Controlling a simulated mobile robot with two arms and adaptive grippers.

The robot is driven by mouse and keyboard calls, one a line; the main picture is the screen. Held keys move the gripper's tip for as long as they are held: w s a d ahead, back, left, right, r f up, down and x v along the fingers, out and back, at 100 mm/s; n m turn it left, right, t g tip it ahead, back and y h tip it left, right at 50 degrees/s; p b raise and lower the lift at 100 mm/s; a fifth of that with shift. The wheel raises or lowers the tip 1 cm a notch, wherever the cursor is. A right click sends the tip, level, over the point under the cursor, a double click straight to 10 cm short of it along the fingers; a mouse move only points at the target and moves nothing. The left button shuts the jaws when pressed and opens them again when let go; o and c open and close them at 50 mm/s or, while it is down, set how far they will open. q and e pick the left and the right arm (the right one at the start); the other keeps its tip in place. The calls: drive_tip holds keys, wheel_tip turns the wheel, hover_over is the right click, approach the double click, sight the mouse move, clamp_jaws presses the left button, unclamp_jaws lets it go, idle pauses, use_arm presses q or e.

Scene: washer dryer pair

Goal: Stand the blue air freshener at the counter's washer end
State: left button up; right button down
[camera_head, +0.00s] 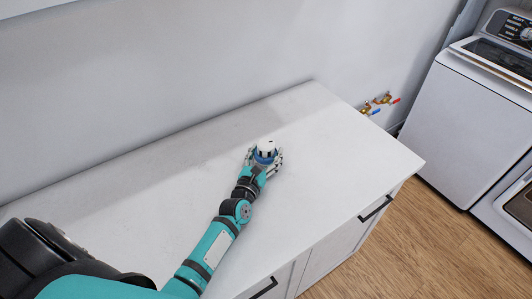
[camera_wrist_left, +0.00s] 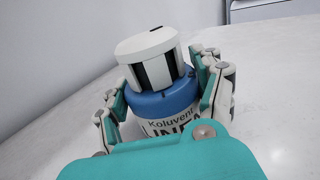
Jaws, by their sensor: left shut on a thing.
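The blue air freshener (camera_head: 265,152) has a white and black cap over a blue collar. It is near the right end of the white counter (camera_head: 300,112), the end toward the washer (camera_head: 462,120). My left gripper (camera_head: 264,159) is shut on it, with a finger on each side. In the left wrist view the air freshener (camera_wrist_left: 165,90) tilts a little in the picture between the fingers of my left gripper (camera_wrist_left: 165,93). Its label reads "Koluvent". Its base is hidden by the gripper, so I cannot tell whether it touches the counter. My right gripper is not in view.
The counter top around the gripper is bare. A grey wall (camera_head: 200,75) runs along its back edge. Brass valves with red and blue handles (camera_head: 378,102) are on the wall past the counter's right end. Dark handles (camera_head: 375,208) are on the cabinet front. Wood floor (camera_head: 410,250) lies in front.

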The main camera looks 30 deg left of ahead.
use_arm(q)
drive_tip(key=shift+f, duration=0.15)
drive_tip(key=o, duration=1.2)
drive_tip(key=shift+o, duration=0.2)
drive_tip(key=s, duration=0.3)
drive_tip(key=s+b, duration=0.1)
drive_tip(key=s, duration=0.3)
drive_tip(key=s+d+b, duration=0.1)
drive_tip(key=s, duration=0.3)
drive_tip(key=shift+s, duration=0.1)
drive_tip(key=shift+s+d+r, duration=0.1)
drive_tip(key=shift+s+r, duration=0.1)
drive_tip(key=shift+s, duration=0.25)
